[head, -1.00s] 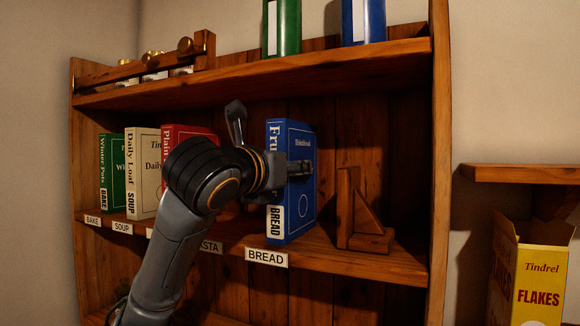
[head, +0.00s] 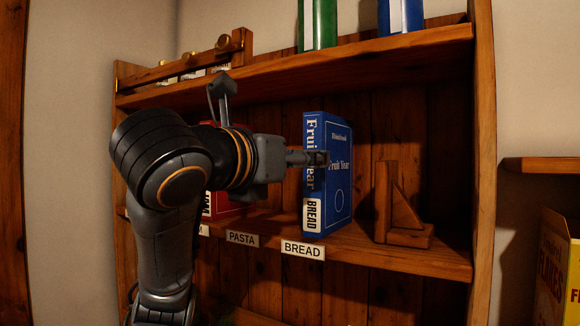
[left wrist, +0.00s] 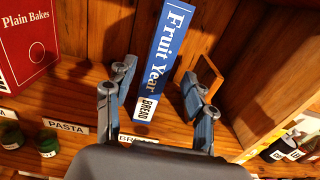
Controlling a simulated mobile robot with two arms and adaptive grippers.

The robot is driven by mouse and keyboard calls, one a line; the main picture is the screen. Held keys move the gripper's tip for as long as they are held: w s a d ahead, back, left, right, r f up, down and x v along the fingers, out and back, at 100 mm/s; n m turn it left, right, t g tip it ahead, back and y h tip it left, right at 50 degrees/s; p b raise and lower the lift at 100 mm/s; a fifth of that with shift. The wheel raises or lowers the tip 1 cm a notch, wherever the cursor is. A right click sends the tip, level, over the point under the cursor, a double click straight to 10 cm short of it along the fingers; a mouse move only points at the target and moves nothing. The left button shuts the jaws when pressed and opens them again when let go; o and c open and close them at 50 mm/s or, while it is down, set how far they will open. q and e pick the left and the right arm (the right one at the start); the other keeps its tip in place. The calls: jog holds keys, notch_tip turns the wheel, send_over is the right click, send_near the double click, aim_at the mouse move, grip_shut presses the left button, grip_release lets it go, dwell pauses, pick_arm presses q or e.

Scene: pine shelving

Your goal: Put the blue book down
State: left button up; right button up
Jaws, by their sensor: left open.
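The blue book (head: 328,185), "Fruit Year", stands upright on the middle shelf above the BREAD label (head: 303,249). Its spine faces out, and it also shows in the left wrist view (left wrist: 168,50). My left gripper (head: 318,158) is open in front of the book at about mid-height, one finger overlapping its side in the head view. In the left wrist view the spine appears between the two spread fingers (left wrist: 163,88), with a gap on the left; contact on the right is unclear. My right gripper is not in view.
A wooden bookend (head: 402,210) stands right of the book. The red "Plain Bakes" book (left wrist: 22,45) is to the left, with bare shelf between. The upper shelf (head: 300,70) is overhead. Small jars (left wrist: 45,143) show lower down. A yellow box (head: 556,270) is at far right.

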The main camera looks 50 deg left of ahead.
pick_arm(q)
jog(key=shift+v, duration=0.95)
jog(key=shift+f, duration=0.1)
